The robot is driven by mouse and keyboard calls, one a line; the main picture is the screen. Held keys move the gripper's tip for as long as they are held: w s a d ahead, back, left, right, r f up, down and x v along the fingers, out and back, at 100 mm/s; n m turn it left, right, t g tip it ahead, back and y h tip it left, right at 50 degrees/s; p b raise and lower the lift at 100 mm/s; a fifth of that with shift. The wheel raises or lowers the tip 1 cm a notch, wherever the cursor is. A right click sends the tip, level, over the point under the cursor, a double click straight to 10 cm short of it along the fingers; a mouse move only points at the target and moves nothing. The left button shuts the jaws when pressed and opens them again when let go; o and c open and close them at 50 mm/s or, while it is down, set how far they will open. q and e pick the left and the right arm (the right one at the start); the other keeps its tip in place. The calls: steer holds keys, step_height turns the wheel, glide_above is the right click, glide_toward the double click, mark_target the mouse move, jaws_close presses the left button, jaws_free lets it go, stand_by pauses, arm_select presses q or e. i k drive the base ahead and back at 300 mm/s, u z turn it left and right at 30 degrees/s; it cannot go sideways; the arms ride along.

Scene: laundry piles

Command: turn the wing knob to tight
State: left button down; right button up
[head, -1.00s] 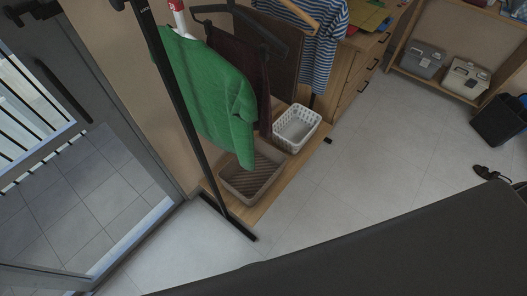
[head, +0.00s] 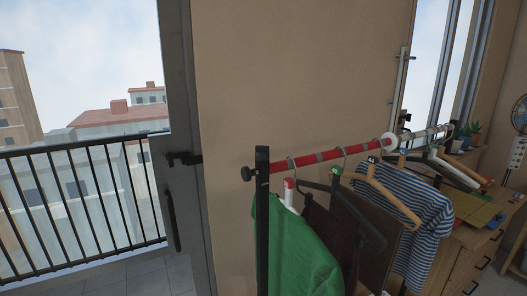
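A clothes rack stands ahead of me, with a black upright post (head: 262,215) at its near left end. Neither of my grippers is in view.
A green sweater (head: 298,255), a striped shirt (head: 420,215) and other clothes hang on several hangers. A door with a black handle (head: 172,215) and a latch (head: 183,158) is at left, beside a balcony railing (head: 85,195). A wooden dresser (head: 460,265) stands at right.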

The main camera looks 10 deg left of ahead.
mark_target(262, 153)
steer(key=u, duration=0.55)
steer(key=k, duration=1.3)
steer(key=u, duration=1)
steer(key=i, duration=1.5)
steer(key=z, duration=0.95)
